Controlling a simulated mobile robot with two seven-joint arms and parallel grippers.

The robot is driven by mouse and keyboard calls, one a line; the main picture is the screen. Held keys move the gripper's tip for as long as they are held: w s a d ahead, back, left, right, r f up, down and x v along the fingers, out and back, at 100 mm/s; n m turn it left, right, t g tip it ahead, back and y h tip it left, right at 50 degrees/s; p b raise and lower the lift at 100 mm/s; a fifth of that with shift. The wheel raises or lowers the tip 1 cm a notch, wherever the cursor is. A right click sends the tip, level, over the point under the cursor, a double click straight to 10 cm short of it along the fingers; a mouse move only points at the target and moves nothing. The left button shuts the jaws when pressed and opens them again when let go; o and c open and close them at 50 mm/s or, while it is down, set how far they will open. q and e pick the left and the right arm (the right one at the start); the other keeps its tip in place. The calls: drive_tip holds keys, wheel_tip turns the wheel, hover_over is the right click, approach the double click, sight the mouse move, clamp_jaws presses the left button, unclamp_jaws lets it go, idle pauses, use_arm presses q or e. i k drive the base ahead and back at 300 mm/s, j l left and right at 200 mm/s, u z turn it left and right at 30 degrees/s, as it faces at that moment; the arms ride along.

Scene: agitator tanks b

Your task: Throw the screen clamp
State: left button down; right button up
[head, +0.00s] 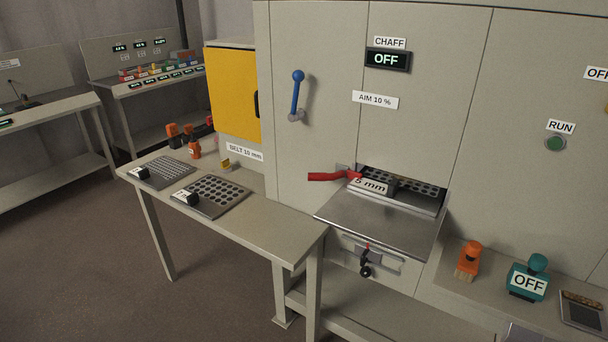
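A red-handled lever (326,177), which looks like the screen clamp, sits at the left edge of the screen slot in the grey machine. Its handle points left, roughly level, and its pivot is by a small metal bracket. A perforated screen (425,190) with a "5 mm" label (371,187) sits in the slot behind a bare metal ledge (375,217). Neither of my grippers shows in the head view.
Two loose perforated screens (212,196) (163,172) lie on the left table. A blue lever (297,95) is on the panel. A small black knob with red (366,262) is below the ledge. An orange-handled brush (468,261) and teal "OFF" box (529,279) stand right.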

sight(315, 177)
drive_tip(key=i+j+z, duration=0.1)
drive_tip(key=z, duration=0.65)
drive_tip(key=j+z, duration=0.35)
drive_tip(key=j, duration=0.2)
drive_tip(key=j+z, duration=0.3)
drive_tip(key=j, duration=0.25)
drive_tip(key=j+z, duration=0.2)
drive_tip(key=j, duration=0.95)
drive_tip(key=k, duration=0.1)
